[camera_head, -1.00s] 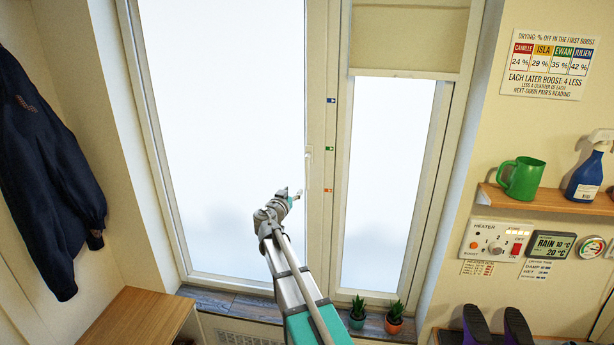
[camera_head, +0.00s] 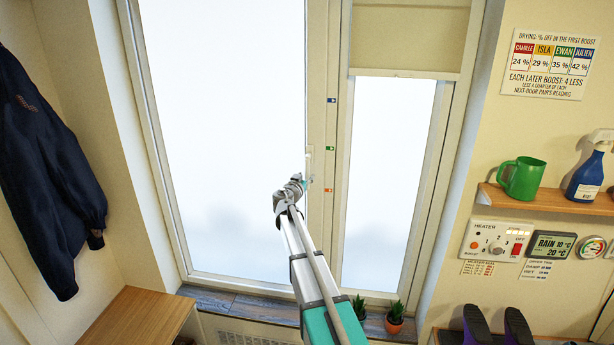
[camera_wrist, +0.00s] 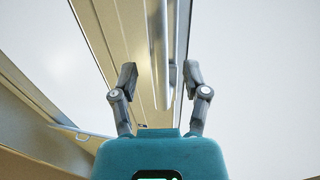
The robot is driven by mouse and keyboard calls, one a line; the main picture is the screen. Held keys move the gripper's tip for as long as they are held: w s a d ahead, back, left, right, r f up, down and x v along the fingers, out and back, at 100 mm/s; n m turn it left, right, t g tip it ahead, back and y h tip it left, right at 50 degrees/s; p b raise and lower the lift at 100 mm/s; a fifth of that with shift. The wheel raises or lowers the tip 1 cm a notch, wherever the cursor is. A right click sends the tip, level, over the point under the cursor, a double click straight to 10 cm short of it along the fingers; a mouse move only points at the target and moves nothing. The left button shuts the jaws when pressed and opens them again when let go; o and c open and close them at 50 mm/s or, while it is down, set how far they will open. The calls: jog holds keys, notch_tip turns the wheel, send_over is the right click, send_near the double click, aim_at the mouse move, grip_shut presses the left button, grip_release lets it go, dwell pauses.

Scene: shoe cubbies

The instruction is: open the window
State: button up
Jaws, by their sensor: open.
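The tall window (camera_head: 222,120) has a pale frame and a bright frosted pane; its sash looks closed. Its pale handle (camera_head: 309,155) is on the right side of the sash and points down, its lower end hidden by my gripper. My gripper (camera_head: 308,183) is at the lower part of the handle. In the wrist view my gripper (camera_wrist: 160,68) has its two fingers apart. A pale bar that looks like the handle (camera_wrist: 158,40) runs between them; I cannot tell whether either finger touches it.
Coloured tags (camera_head: 330,149) line the post beside the handle. A narrower pane with a blind (camera_head: 408,35) is to the right. Potted plants (camera_head: 395,318) stand on the sill (camera_head: 235,303). A wooden bench (camera_head: 135,315) and a dark jacket (camera_head: 45,170) are at left.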

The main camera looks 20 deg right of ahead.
jog(key=shift+x, duration=1.15)
grip_shut()
